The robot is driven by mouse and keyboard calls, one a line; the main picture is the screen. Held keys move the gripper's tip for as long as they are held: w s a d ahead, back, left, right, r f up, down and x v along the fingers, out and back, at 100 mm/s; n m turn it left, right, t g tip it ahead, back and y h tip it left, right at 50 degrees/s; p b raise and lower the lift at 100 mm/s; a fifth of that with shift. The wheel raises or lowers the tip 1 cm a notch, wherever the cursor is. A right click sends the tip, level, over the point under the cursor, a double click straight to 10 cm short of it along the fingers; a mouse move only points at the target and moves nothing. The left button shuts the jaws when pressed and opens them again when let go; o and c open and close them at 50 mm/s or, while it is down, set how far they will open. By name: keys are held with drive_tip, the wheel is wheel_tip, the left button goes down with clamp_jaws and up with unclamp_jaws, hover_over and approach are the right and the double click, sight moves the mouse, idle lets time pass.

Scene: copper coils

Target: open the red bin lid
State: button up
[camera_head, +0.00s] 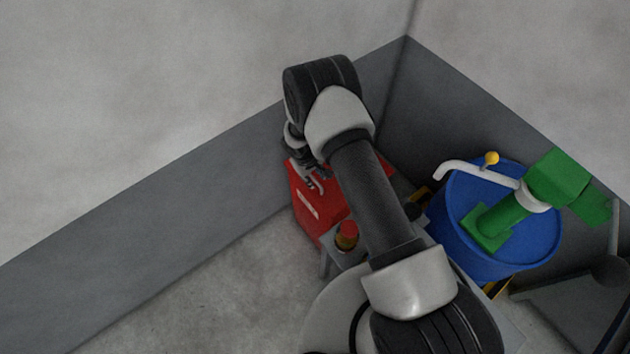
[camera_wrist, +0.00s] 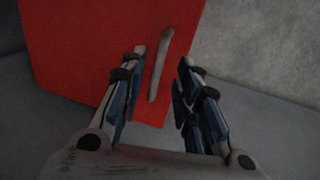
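The red bin (camera_head: 313,222) stands in the corner by the low grey wall, partly hidden behind my arm. A pale bar handle (camera_head: 309,204) shows on its face. In the wrist view the red bin (camera_wrist: 90,40) fills the upper left, and the grey handle (camera_wrist: 161,64) runs up the picture, slightly tilted. My gripper (camera_head: 317,184) is at the bin, near the handle. In the wrist view my gripper (camera_wrist: 164,60) is open, its fingertips appearing on either side of the handle. I cannot tell the remaining depth, and the lid's seam is not distinguishable.
A blue drum (camera_head: 500,258) with a green pump (camera_head: 505,215) and white spout stands to the right. Grey walls (camera_head: 190,200) enclose the corner. Floor at the left is clear.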

sight(316, 182)
drive_tip(key=shift+w+d+f+b, duration=0.1)
drive_tip(key=shift+d+f+b, duration=0.05)
drive_tip(key=shift+f, duration=0.6)
drive_tip(key=shift+w+d+f+b, duration=0.1)
drive_tip(key=shift+f+b, duration=0.05)
drive_tip(key=shift+f, duration=0.6)
clamp_jaws()
